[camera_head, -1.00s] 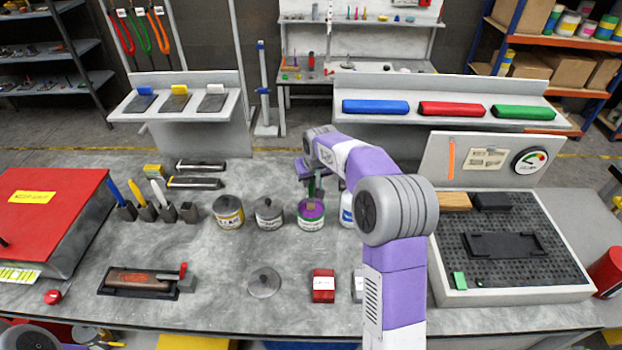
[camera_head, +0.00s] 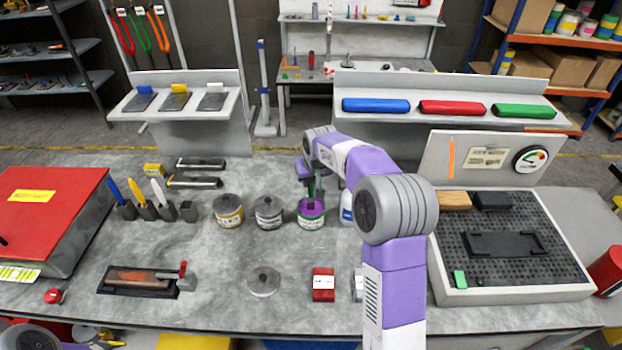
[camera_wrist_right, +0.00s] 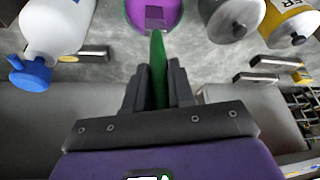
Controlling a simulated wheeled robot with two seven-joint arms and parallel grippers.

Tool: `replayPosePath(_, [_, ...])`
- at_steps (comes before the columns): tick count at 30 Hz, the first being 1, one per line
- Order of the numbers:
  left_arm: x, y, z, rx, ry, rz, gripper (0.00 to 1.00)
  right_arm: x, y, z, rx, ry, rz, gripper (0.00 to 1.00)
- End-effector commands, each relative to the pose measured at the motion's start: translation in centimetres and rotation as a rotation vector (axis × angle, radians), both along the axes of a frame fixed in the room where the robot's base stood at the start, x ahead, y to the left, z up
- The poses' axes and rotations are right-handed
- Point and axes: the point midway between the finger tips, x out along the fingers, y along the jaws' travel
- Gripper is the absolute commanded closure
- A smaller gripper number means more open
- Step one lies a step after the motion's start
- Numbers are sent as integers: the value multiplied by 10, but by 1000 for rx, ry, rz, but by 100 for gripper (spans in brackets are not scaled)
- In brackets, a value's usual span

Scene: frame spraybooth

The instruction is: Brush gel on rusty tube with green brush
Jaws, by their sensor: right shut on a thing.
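The rusty tube (camera_head: 140,281) lies in a black tray (camera_head: 110,288) at the front left of the table, with a small grey and red piece at its right end. The green brush (camera_wrist_right: 158,70) is upright between the fingers of my right gripper (camera_wrist_right: 157,88), which is shut on it. In the head view my right gripper (camera_head: 311,178) is over the purple pot (camera_head: 311,214), largely hidden by my arm. The pot also shows in the wrist view (camera_wrist_right: 140,14). I cannot tell how deep the brush reaches. My left gripper is out of view.
Yellow-labelled (camera_head: 228,213) and grey (camera_head: 268,214) lidded pots stand left of the purple pot. A white bottle (camera_wrist_right: 58,25) is close on its other side. Blue, yellow and white brushes stand in holders (camera_head: 145,212). A loose lid (camera_head: 263,281) and red block (camera_head: 323,285) lie in front.

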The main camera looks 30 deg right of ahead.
Motion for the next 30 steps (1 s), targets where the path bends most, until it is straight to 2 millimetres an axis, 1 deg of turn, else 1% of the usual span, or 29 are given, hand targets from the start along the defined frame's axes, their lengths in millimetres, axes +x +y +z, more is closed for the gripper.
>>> replayPosePath(9, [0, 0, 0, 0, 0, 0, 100, -1, 0, -2, 1, 5, 0, 100])
replayPosePath(13, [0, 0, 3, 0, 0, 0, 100, -1, 0, 1, 1, 5, 0, 100])
replayPosePath(30, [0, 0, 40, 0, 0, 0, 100, 0, 0, 48, 0, 2, 0, 100])
